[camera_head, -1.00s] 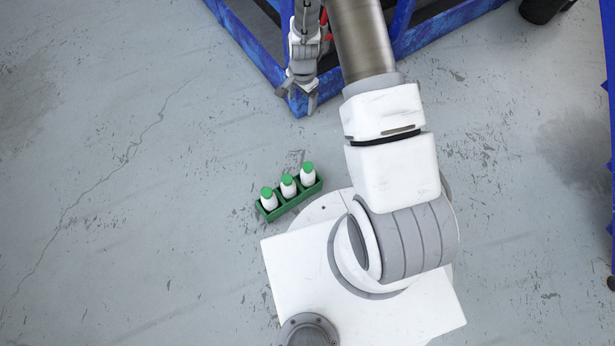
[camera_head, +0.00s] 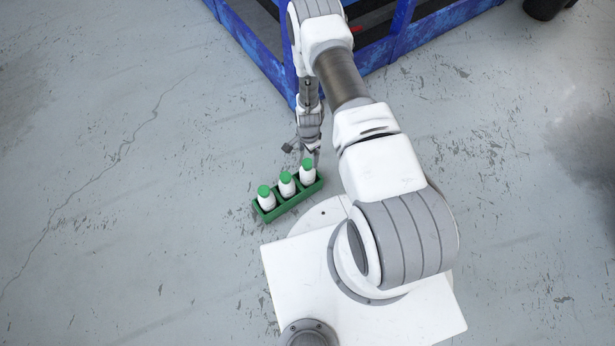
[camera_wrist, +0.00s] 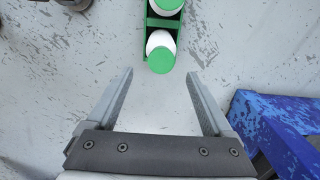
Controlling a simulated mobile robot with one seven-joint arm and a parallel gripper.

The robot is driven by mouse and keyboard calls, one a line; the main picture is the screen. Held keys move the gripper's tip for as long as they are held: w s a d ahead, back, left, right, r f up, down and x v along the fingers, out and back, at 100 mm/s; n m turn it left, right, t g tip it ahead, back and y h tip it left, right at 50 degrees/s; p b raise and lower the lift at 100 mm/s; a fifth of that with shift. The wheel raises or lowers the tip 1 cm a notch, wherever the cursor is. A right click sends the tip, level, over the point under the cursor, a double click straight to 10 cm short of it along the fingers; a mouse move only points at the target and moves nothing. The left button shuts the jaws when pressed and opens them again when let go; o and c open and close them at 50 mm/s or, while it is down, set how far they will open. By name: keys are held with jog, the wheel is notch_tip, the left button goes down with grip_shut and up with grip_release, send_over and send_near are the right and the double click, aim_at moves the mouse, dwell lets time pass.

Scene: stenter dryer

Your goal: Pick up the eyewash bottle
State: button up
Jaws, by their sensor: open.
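Three white eyewash bottles with green caps stand in a row in a green holder (camera_head: 291,203) in the head view: a left bottle (camera_head: 265,200), a middle bottle (camera_head: 287,187) and a right bottle (camera_head: 307,175). My gripper (camera_head: 304,157) is just above the right bottle in the picture. In the wrist view, my gripper (camera_wrist: 160,85) is open and empty. The nearest bottle (camera_wrist: 161,50) is ahead of the fingertips, roughly centred between them, and part of another bottle (camera_wrist: 165,5) shows behind it. I cannot tell whether a finger touches the holder.
A blue metal frame (camera_head: 262,55) stands on the floor at the top, and it also shows at the lower right of the wrist view (camera_wrist: 270,125). My white base lies below the holder. The grey floor (camera_head: 120,200) to the left is clear.

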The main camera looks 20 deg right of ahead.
aim_at(308, 163)
notch_tip(308, 163, down, 8)
jog(key=b, duration=0.3)
jog(key=shift+w+a+f+b, duration=0.1)
jog(key=shift+f+b, duration=0.05)
jog(key=shift+b, duration=0.15)
grip_shut()
dwell(0.4)
